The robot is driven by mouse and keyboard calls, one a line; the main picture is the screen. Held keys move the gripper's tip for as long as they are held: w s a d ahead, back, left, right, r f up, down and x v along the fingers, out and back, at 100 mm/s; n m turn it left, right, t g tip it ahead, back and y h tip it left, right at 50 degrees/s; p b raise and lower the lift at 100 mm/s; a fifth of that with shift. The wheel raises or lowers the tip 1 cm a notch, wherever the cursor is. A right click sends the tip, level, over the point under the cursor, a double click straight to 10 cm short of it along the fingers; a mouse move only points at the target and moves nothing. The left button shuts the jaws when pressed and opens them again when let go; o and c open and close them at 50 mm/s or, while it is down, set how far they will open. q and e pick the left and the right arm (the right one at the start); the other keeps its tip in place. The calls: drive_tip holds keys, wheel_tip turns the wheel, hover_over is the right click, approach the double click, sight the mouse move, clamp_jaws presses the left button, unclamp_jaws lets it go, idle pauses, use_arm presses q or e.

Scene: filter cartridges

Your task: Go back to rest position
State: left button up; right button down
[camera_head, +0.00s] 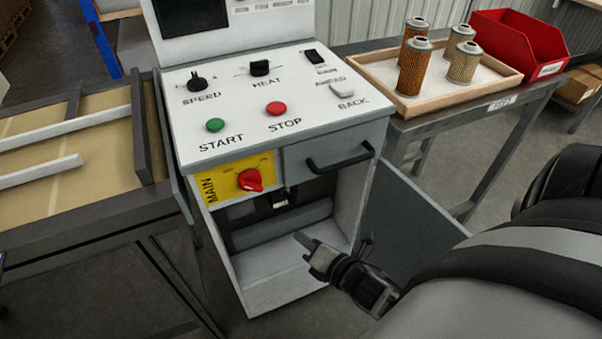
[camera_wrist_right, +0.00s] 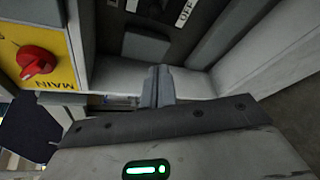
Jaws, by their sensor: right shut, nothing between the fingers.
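My right gripper (camera_head: 308,243) is in front of the open lower compartment of the control cabinet (camera_head: 280,270), low in the head view. It is shut and holds nothing. In the right wrist view its fingers (camera_wrist_right: 157,82) are together, pointing toward the compartment's inside. The yellow MAIN panel with a red rotary switch (camera_head: 250,180) is above and left of the gripper; the switch also shows in the right wrist view (camera_wrist_right: 36,62). My left gripper is not in view.
The cabinet's grey door (camera_head: 400,215) stands open on the right, close to my right arm. A drawer with a black handle (camera_head: 340,158) is above the compartment. A wooden tray (camera_head: 455,97) with several filter cartridges and a red bin (camera_head: 520,45) are on the right table. A conveyor-like bench (camera_head: 80,190) stands left.

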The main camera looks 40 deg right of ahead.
idle(0.4)
drive_tip(key=s+a+r+m+g+y, duration=0.1)
drive_tip(key=s+a+r+m+g, duration=0.1)
drive_tip(key=a+m, duration=0.4)
drive_tip(key=s+a+r+m+g+y, duration=0.1)
drive_tip(key=s+a+m, duration=0.3)
drive_tip(key=m, duration=1.2)
drive_tip(key=shift+s+a+r+m+g, duration=0.3)
drive_tip(key=shift+a+r+g, duration=0.3)
drive_tip(key=shift+a+r, duration=0.35)
drive_tip(key=shift+a+f, duration=0.1)
